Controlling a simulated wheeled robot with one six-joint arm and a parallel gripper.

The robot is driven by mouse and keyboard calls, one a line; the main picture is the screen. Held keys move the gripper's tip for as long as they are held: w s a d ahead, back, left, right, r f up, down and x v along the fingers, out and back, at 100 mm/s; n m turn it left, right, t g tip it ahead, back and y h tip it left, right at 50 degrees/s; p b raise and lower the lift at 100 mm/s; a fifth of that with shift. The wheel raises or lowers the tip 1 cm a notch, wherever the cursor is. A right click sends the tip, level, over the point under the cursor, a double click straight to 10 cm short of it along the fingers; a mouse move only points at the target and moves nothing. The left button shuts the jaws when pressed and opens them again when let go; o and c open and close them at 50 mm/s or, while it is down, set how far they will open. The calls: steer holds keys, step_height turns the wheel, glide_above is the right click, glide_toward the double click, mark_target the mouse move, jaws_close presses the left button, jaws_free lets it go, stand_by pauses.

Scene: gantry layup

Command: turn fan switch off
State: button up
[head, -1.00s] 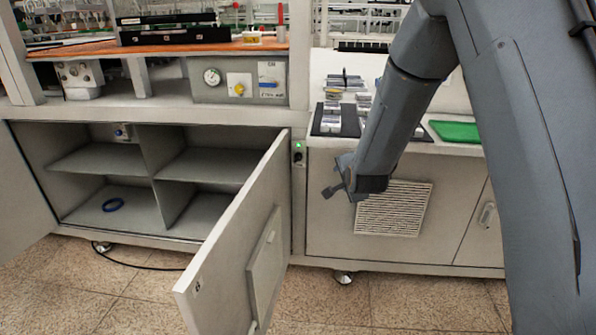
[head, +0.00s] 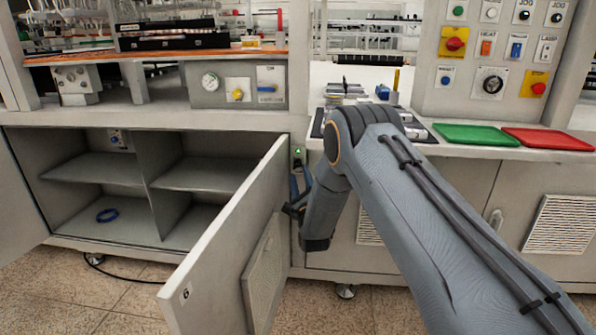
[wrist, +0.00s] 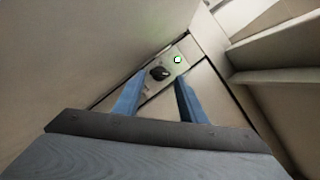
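A small black rotary switch (head: 298,163) sits on the narrow post beside the open cabinet, just under a lit green lamp (head: 298,151). No readable label marks it as the fan switch. In the wrist view the black knob (wrist: 160,73) and the green lamp (wrist: 178,59) lie straight ahead, beyond the fingertips. My gripper (wrist: 160,79) is open and empty, with one blue finger on each side of the knob in the picture. In the head view my gripper (head: 297,192) is just below the switch, close to the door's edge. Whether it touches the door I cannot tell.
An open cabinet door (head: 225,235) stands close on the left of my gripper. A control panel (head: 470,110) with several buttons and knobs is upper right, above green (head: 475,134) and red (head: 545,139) trays.

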mark_target(297, 166)
steer(key=shift+x, duration=2.15)
steer(key=shift+c, duration=0.5)
steer(key=c, duration=0.7)
